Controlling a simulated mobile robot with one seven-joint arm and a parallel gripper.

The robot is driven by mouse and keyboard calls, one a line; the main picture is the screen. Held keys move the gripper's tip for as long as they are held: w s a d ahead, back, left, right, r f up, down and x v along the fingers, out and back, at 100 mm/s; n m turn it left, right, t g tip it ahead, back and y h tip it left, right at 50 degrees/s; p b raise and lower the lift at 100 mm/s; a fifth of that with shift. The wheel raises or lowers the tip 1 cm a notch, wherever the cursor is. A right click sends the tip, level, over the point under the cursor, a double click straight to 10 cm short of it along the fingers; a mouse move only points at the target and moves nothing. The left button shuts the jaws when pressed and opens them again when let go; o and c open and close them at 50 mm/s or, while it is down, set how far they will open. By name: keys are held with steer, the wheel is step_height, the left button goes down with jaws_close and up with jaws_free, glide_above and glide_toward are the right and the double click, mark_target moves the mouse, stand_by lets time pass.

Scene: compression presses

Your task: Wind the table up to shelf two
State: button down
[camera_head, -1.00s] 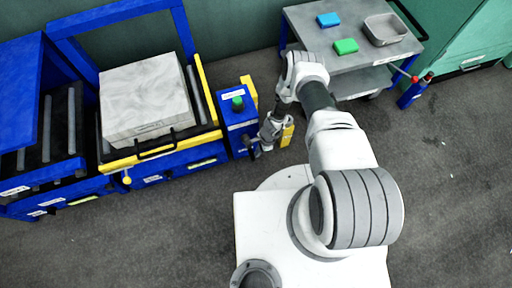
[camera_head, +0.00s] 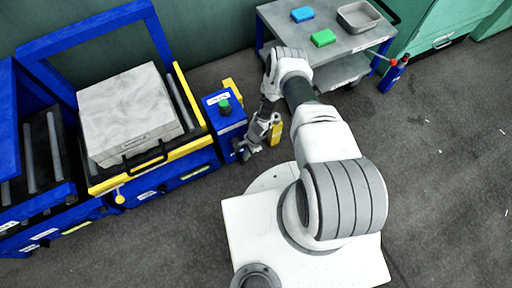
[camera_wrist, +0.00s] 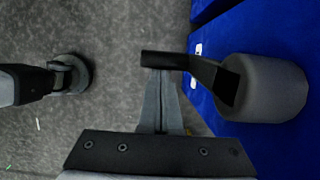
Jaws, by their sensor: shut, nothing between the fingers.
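The blue press (camera_head: 160,186) on the left carries a table with yellow edges (camera_head: 150,168), on which a pale grey block (camera_head: 128,112) rests. A blue control box (camera_head: 226,118) with a green button stands at the table's right. A crank shows low on this box; in the wrist view it has a grey round hub (camera_wrist: 268,88), a black arm and a black handle (camera_wrist: 165,60). My gripper (camera_wrist: 158,76) is shut and empty, its fingertips close to the handle's end. I cannot tell whether they touch. Shelf two cannot be made out.
A blue roller frame (camera_head: 45,150) stands left of the table. A grey trolley (camera_head: 335,45) at the back holds a blue block, a green block and a grey tray. Floor at the right is clear.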

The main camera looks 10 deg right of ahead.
steer(key=shift+s+a+f+y+b, duration=0.15)
steer(key=shift+a+y+b, duration=0.2)
steer(key=shift+a, duration=0.2)
steer(key=shift+s+a+y+b, duration=0.1)
steer(key=shift+a+y+b, duration=0.15)
steer(key=shift+b, duration=0.1)
steer(key=shift+s+a+g+y+b, duration=0.2)
steer(key=shift+a+g+y+b, duration=0.3)
steer(key=shift+y, duration=0.4)
steer(key=y, duration=0.1)
steer(key=a+y, duration=0.2)
steer(key=shift+s+a+r+g, duration=0.15)
steer(key=shift+s+r+g, duration=0.1)
steer(key=shift+r+g, duration=0.05)
steer(key=shift+s+a+r+y, duration=0.1)
steer(key=shift+a+r+y, duration=0.2)
steer(key=shift+y, duration=0.5)
stand_by(0.5)
steer(key=p+v, duration=0.3)
steer(key=v, duration=1.4)
steer(key=shift+w+d, duration=0.3)
steer(key=shift+w, duration=0.05)
